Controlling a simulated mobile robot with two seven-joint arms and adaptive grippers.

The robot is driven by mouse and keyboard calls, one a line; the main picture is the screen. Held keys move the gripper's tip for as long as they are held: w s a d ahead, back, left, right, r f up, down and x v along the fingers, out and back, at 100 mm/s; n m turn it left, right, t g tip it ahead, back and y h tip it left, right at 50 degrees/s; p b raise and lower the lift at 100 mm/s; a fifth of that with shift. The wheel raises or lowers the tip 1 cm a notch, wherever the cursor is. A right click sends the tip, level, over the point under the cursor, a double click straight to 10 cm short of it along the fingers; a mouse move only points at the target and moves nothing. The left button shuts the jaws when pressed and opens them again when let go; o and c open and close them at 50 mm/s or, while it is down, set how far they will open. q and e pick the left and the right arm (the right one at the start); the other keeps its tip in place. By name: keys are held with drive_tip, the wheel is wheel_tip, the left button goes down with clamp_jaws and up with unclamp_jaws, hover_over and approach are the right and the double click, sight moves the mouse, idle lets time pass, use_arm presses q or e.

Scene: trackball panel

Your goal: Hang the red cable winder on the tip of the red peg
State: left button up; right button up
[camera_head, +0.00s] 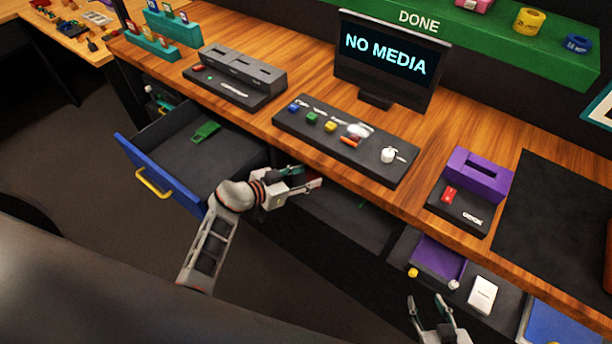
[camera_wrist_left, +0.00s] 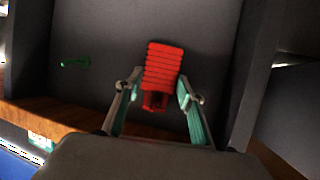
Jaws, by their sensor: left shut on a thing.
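The red cable winder (camera_wrist_left: 163,68) is a ribbed red block between the two fingers of my left gripper (camera_wrist_left: 158,98) in the left wrist view. I cannot make out the red peg for certain in either view.
An open blue-fronted drawer (camera_head: 150,172) holds a green piece (camera_head: 206,131). On the desk are a dark panel (camera_head: 290,128) with coloured knobs, a monitor (camera_head: 387,57) and a purple holder (camera_head: 480,176). A purple tray (camera_head: 440,258) and white box (camera_head: 482,295) are lower right.

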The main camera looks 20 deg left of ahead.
use_arm(q)
drive_tip(key=o, duration=1.2)
drive_tip(key=v, duration=1.2)
